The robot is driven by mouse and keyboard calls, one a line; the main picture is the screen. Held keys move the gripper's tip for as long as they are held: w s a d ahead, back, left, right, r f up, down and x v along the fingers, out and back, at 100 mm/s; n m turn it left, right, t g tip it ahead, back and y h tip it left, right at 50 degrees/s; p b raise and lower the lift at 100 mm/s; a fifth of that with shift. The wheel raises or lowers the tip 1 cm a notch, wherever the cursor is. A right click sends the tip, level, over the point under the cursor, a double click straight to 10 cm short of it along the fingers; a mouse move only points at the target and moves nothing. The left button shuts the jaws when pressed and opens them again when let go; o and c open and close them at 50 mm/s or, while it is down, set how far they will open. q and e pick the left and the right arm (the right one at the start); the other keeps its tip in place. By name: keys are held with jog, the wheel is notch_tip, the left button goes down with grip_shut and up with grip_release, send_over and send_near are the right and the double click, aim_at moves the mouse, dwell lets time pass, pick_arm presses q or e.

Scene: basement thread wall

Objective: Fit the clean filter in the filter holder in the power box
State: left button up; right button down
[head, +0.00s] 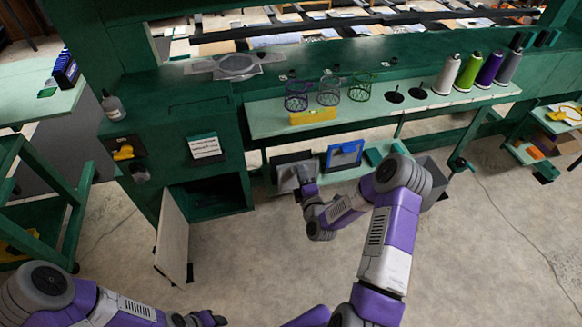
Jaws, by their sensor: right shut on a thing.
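The power box (212,160) is the green cabinet at left centre. Its low door (173,236) hangs open on a dark compartment (215,197); no filter holder can be made out inside. My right gripper (306,181) is shut at a flat grey filter with a pale face (287,172), just right of the compartment and below the work shelf. The fingers are small and partly hidden by my wrist. A blue-framed panel (344,155) stands right of it; I cannot tell which of the two is the clean one. My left gripper (207,318) is low at the bottom edge, its fingers unclear.
The green shelf (420,103) above carries wire baskets (329,90), a yellow block (312,116) and thread cones (467,72). A grey bin (428,170) stands right of my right forearm. A green cart (40,215) is at left. The floor before the box is clear.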

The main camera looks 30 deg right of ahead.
jog(key=b+v, duration=0.1)
jog(key=v, duration=0.6)
dwell(1.0)
